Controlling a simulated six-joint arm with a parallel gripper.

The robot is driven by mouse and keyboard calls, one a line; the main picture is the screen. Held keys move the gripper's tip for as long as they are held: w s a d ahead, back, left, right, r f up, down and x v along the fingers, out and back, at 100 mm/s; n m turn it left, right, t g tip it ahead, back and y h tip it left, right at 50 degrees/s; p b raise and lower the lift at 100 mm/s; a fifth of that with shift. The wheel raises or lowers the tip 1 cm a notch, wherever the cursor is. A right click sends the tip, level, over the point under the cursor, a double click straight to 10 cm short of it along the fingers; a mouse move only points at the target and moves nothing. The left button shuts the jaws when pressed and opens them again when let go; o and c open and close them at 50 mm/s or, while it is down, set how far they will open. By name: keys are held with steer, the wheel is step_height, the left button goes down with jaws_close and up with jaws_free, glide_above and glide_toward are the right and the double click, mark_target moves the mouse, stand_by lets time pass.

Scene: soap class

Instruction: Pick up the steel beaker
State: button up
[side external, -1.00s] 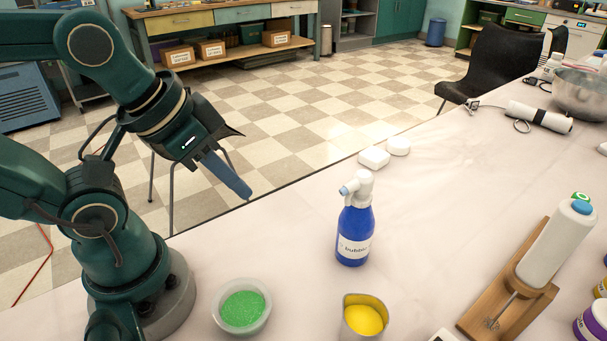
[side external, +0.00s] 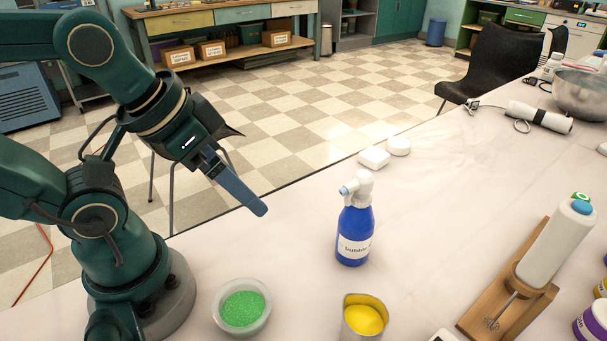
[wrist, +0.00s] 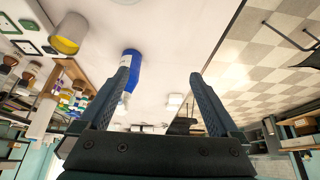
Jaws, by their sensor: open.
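The steel beaker (side external: 364,316) stands at the front of the table in the side view, with yellow contents; its base is cut off by the picture's lower edge. In the wrist view the beaker (wrist: 69,34) is at the upper left, outside the fingers. My gripper (side external: 258,208) is above the table's far left edge, well up and left of the beaker. In the wrist view my gripper (wrist: 160,80) has its two fingers wide apart with nothing between them that it touches.
A blue spray bottle (side external: 355,232) stands just behind the beaker. A bowl of green grains (side external: 241,307) is to the beaker's left. A frother on a wooden stand (side external: 541,250) is to the right. White soap bars (side external: 374,158) lie near the far edge.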

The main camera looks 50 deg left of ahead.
steer(key=shift+d, duration=0.1)
steer(key=n+g+h, duration=0.7)
steer(key=n+h, duration=0.6)
glide_above(360, 327)
steer(key=s+a, duration=0.2)
steer(key=a, duration=0.1)
steer(key=f, duration=1)
steer(key=shift+w+d, duration=0.1)
steer(key=shift+w, duration=0.1)
steer(key=f+n, duration=0.1)
steer(key=a+f+n+t, duration=0.1)
steer(key=n, duration=0.1)
steer(key=a+f+n, duration=0.1)
steer(key=f+n, duration=0.1)
steer(key=shift+s+a+t+h, duration=0.1)
steer(key=shift+t+h, duration=0.2)
steer(key=shift+t, duration=0.1)
steer(key=shift+s+f+n+t, duration=0.1)
steer(key=shift+f+n+t, duration=0.2)
steer(key=shift+n, duration=0.3)
steer(key=shift+x, duration=2.35)
steer(key=shift+c, duration=0.3)
jaws_close()
